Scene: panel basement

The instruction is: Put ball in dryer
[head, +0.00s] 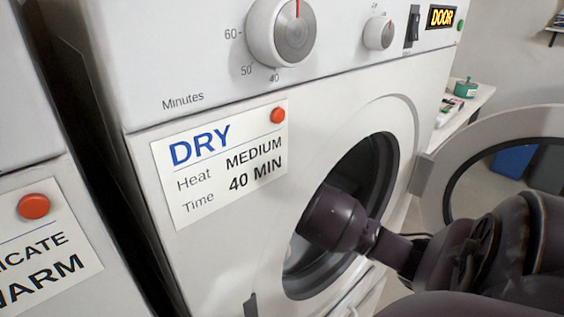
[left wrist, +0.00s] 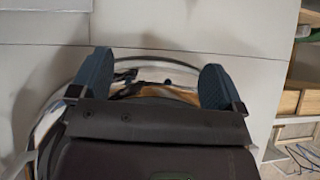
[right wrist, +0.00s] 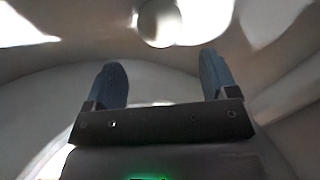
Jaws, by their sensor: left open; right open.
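The dryer (head: 215,115) is white and its round door (head: 437,165) stands open to the right. My right arm reaches through the opening into the dark drum (head: 368,172), so the gripper's fingers are hidden in the head view. In the right wrist view, my right gripper (right wrist: 163,80) is open inside the pale drum with nothing between its fingers. A round pale thing (right wrist: 158,22) lies beyond the fingertips, apart from them; I cannot tell whether it is the ball or part of the drum. My left gripper (left wrist: 150,75) is open and outside the head view.
A label reading DRY, medium, 40 min (head: 222,160) is on the dryer front, below a dial (head: 281,32). The DOOR display (head: 441,17) is lit. Another machine (head: 40,220) stands at left. A shelf (left wrist: 300,90) is right in the left wrist view.

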